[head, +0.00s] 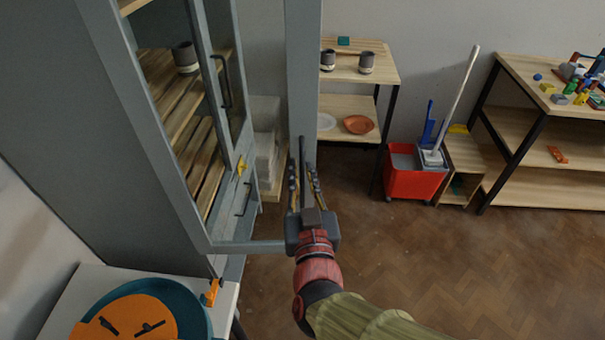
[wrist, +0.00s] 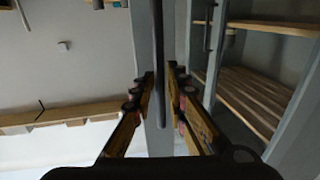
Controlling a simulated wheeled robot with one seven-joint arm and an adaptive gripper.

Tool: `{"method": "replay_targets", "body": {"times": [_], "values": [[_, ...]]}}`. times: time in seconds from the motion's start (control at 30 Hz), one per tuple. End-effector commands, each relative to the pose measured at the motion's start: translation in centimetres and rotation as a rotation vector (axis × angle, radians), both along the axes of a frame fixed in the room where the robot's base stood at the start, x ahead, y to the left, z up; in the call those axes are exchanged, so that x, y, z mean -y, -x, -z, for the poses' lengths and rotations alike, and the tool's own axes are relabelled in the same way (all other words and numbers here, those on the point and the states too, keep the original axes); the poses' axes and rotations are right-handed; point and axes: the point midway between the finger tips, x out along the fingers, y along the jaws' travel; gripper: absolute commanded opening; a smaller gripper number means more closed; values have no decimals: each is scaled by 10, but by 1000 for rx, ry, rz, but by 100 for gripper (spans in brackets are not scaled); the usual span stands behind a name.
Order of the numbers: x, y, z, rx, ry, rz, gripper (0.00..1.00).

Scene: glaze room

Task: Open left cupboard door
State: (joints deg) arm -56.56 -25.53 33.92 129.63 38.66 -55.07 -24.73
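The grey cupboard (head: 150,130) stands at the left in the head view. Its near door, the left one, stands swung out, with its bottom rail (head: 255,246) and upright outer stile (head: 303,70) in view. Its dark bar handle (head: 302,147) runs upright along that stile and also shows in the wrist view (wrist: 158,45). My gripper (head: 301,168) is at the handle, one finger on each side of the bar. In the wrist view the gripper (wrist: 161,75) looks partly open around it. Contact with the bar is hard to judge.
The other cupboard door, with its own handle (head: 225,82), looks shut. A worktop with a blue and orange round tray (head: 205,318) is at the lower left. A red mop bucket (head: 412,178) and shelving (head: 375,75) stand behind. The wooden floor (head: 450,270) at right is clear.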

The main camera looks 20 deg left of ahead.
Motion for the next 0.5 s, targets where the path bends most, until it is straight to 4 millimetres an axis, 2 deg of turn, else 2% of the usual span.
{"method": "replay_targets", "body": {"times": [0.13,0.5], "values": [[0,0,1,-1,2,0,24],[2,6,1,-1,0,-1,24]]}}
